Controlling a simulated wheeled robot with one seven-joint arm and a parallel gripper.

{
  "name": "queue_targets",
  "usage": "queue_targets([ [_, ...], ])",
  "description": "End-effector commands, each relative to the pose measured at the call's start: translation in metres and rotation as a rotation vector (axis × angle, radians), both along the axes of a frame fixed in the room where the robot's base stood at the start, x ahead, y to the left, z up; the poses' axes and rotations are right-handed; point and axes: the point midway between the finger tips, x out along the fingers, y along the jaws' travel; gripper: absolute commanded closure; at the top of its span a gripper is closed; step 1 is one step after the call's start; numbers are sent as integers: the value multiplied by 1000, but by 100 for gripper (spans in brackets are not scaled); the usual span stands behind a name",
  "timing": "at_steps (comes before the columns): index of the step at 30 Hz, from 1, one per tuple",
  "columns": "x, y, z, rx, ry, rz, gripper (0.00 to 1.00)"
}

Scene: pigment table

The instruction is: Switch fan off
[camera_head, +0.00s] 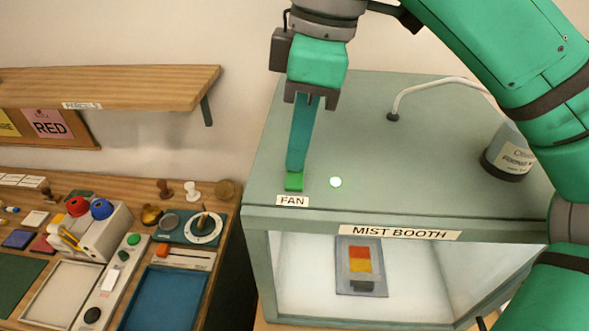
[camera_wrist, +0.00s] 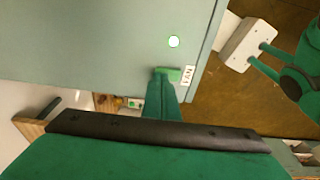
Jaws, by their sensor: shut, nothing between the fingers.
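The mist booth (camera_head: 262,150) is a grey-green box with an open, lit front. On the front left of its top is a green fan switch (camera_head: 293,182), just behind a label reading FAN (camera_head: 292,201).
A card with orange and yellow patches (camera_head: 361,265) is inside the booth. A cluttered wooden workbench (camera_head: 222,215) and a shelf (camera_head: 130,84) are at left.

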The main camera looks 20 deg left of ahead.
Motion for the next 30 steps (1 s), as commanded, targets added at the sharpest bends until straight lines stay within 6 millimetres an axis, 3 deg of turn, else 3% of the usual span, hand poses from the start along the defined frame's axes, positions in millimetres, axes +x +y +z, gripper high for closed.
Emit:
queue_targets([
  [13,0,1,-3,-1,0,1,100],
  [30,0,1,35,-1,-1,0,100],
])
